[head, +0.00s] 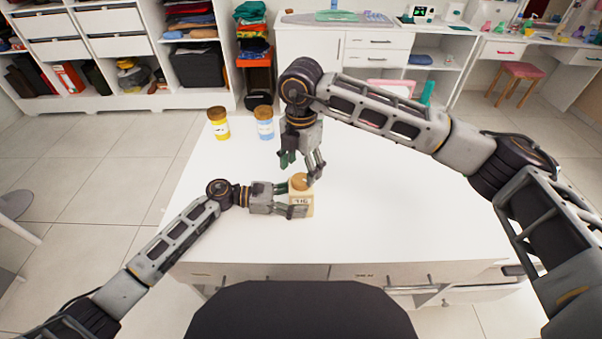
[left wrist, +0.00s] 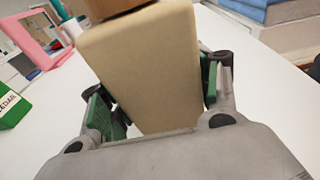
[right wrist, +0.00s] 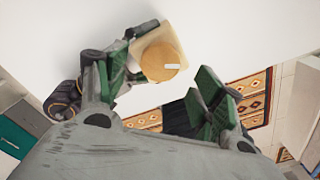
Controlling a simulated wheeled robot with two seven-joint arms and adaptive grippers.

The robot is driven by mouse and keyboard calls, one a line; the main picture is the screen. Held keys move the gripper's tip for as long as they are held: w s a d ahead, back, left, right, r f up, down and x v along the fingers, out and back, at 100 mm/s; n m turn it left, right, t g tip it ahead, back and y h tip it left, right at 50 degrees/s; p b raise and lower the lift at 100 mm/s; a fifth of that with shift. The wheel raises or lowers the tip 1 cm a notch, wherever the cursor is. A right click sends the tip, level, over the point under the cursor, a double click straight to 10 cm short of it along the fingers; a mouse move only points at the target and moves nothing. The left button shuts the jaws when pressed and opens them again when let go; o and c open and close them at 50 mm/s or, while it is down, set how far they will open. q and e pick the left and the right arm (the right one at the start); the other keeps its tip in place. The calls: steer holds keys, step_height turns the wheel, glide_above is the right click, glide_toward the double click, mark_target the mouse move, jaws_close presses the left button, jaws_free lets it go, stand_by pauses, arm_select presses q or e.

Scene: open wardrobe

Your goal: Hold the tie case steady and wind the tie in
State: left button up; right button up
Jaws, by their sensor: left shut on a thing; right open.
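The tie case is a beige upright box (head: 301,205) with dark lettering on its front and a round wooden knob (head: 299,182) on top. It stands on the white table. My left gripper (head: 290,200) is shut on its sides from the left; in the left wrist view the case (left wrist: 150,75) sits between the green finger pads. My right gripper (head: 302,167) is open just above the knob, pointing down. In the right wrist view the knob (right wrist: 160,62), with a white mark, shows beyond the open fingers, nearer the left finger. I cannot make out the tie.
A pink frame (left wrist: 35,38) and a green box (left wrist: 12,108) show in the left wrist view. The table's right half (head: 400,200) is clear beneath my right arm.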

mark_target(301, 179)
step_height(301, 179, up, 8)
steer(key=shift+r, duration=0.15)
stand_by(0.3)
arm_select(q)
steer(key=o, duration=1)
steer(key=shift+o, duration=1.4)
steer(key=shift+a, duration=0.1)
steer(key=shift+s+a+r+b, duration=0.1)
steer(key=shift+a+r+b, duration=0.2)
steer(key=shift+a, duration=1)
steer(key=shift+s+a+r+b, duration=0.15)
steer(key=shift+a+r, duration=0.3)
steer(key=shift+a, duration=0.8)
steer(key=shift+w+a+r+b, duration=0.1)
steer(key=shift+a+r+b, duration=0.2)
steer(key=shift+a, duration=1)
arm_select(e)
steer(key=shift+f, duration=0.7)
arm_select(q)
steer(key=shift+r, duration=0.1)
